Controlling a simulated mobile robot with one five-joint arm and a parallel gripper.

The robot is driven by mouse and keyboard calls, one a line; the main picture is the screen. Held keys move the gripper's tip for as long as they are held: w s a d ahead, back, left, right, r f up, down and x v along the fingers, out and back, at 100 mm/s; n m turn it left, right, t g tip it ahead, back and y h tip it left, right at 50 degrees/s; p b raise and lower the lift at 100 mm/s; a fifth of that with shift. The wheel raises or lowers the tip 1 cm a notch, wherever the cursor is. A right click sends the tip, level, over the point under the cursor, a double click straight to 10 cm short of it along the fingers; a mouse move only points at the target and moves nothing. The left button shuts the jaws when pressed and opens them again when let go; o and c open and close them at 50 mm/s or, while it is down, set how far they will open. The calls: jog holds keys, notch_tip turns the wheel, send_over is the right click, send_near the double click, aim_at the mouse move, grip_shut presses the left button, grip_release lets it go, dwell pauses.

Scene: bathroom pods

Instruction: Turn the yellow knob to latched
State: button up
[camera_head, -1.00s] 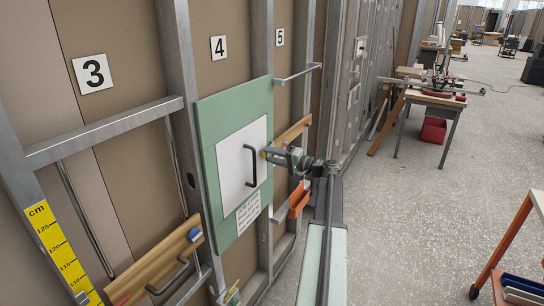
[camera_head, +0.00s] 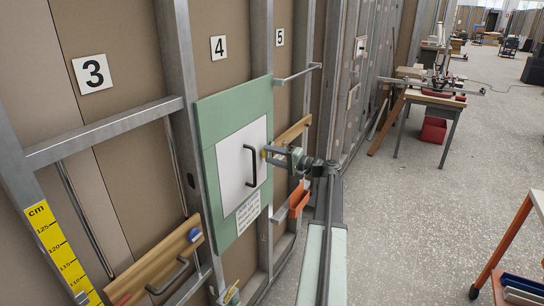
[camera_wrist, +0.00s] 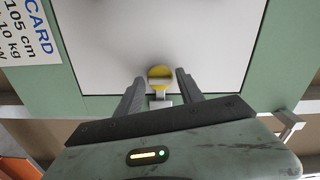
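The yellow knob (camera_wrist: 160,72) sits on the edge of the white door panel (camera_wrist: 100,40), with a pale bar across it. In the wrist view my gripper (camera_wrist: 160,78) has its two dark fingers apart, one on each side of the knob, with gaps showing between them and it. I cannot tell whether the fingertips reach past the knob's face. In the head view the white door (camera_head: 235,165) with its black handle lies flat in the green panel (camera_head: 215,115). My gripper (camera_head: 270,154) is at the door's right edge, largely hiding the knob.
A printed label (camera_head: 248,212) is below the door. A metal rail (camera_head: 298,74) juts out at the upper right of the green panel. An orange bin (camera_head: 299,199) hangs behind my arm. A wooden board with a handle (camera_head: 160,265) is at the lower left.

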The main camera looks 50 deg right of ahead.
jog(key=v, duration=0.7)
jog(key=shift+s, duration=0.4)
jog(key=shift+d, duration=0.1)
